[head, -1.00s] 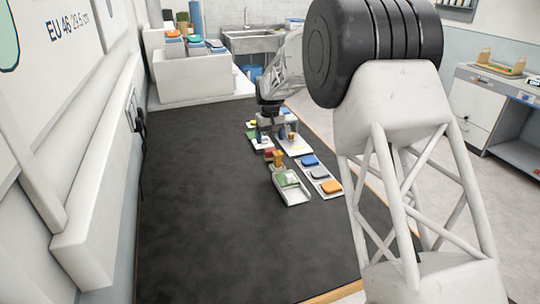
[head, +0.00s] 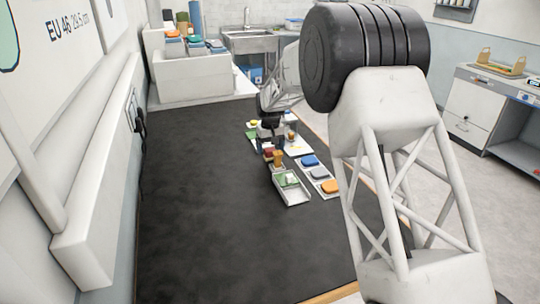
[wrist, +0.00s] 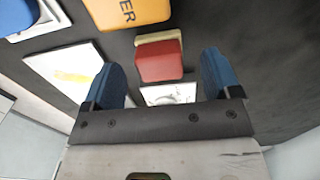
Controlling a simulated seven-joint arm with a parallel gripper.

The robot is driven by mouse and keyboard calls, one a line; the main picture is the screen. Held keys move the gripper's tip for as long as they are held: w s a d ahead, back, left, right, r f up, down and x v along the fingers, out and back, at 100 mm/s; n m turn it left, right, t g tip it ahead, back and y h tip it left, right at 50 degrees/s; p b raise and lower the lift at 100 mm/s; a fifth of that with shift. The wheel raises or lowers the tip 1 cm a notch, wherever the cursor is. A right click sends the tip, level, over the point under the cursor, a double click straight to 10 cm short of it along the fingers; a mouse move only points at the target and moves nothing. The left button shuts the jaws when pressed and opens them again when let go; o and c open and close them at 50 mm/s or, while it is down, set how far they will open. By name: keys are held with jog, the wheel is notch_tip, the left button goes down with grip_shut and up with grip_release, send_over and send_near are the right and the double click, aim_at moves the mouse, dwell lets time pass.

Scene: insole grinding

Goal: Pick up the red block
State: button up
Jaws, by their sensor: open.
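The red block (wrist: 160,64) shows near the middle of the wrist view, with a beige layer along its far edge. My gripper (wrist: 162,76) is open, with one blue finger to the left of the block and one to the right. The block appears between the fingers or just beyond their tips; the depth is hard to judge. Neither finger visibly touches it. In the head view the red block (head: 268,153) is a small dark red patch, partly hidden, just below my gripper (head: 270,138).
An orange block with dark letters (wrist: 128,10) is close beyond the red block. White plates (wrist: 68,70) lie nearby. In the head view, a white tray (head: 293,198) with a green piece and a strip with blue, grey and orange pads (head: 320,173) stand nearer. The dark table (head: 205,210) is clear at left.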

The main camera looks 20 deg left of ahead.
aim_at(270, 150)
jog(key=shift+f, duration=1.55)
jog(key=shift+c, duration=0.5)
jog(key=c, duration=0.9)
jog(key=shift+r, duration=0.15)
notch_tip(270, 150, up, 10)
jog(key=shift+f, duration=0.15)
